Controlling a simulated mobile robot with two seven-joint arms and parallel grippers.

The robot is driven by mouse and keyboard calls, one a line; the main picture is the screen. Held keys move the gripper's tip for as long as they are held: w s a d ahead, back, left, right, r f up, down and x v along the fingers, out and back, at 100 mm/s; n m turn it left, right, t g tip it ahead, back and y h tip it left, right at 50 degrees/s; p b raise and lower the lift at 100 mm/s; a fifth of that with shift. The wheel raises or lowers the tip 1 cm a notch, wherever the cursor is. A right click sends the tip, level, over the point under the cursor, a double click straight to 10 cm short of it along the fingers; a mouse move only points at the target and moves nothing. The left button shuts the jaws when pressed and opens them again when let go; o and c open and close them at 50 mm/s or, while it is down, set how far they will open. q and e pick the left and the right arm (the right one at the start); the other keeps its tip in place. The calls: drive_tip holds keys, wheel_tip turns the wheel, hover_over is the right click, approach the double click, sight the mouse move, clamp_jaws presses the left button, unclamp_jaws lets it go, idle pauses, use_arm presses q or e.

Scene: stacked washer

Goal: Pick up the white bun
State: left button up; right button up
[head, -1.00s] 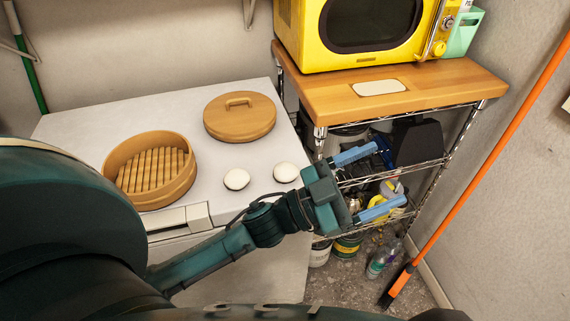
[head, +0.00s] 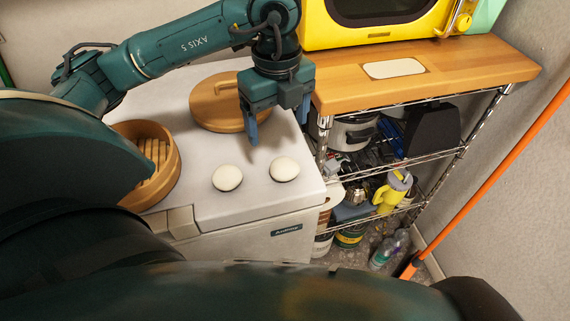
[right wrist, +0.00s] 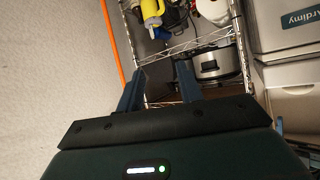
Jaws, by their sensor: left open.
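Two white buns lie side by side on the white washer top (head: 262,203) in the head view: a left bun (head: 227,177) and a right bun (head: 285,168). My left gripper (head: 277,132) points down, open and empty, just behind the two buns and in front of the steamer lid. Its fingers appear apart from both buns. My right gripper (right wrist: 161,67) shows in the right wrist view with its two fingers apart and nothing between them, facing the wire rack. No bun shows in that view.
A bamboo steamer (head: 165,190), partly hidden by my body, stands left of the buns. Its round lid (head: 213,108) lies behind them. A wire rack with a wooden top (head: 440,75) and a yellow microwave (head: 345,30) stands to the right. An orange pole (head: 490,160) leans at far right.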

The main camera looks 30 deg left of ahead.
use_arm(q)
hover_over(285, 162)
drive_tip(key=a, duration=0.1)
wheel_tip(285, 162, down, 5)
drive_tip(key=shift+s+f, duration=0.1)
drive_tip(key=shift+s, duration=0.05)
drive_tip(key=shift+d+f+p, duration=0.2)
drive_tip(key=shift+d+f, duration=0.05)
drive_tip(key=shift+f, duration=1.1)
drive_tip(key=shift+d+f+p, duration=0.2)
drive_tip(key=shift+d+f, duration=0.05)
drive_tip(key=shift+f, duration=1.05)
drive_tip(key=c, duration=1)
drive_tip(key=shift+c, duration=0.2)
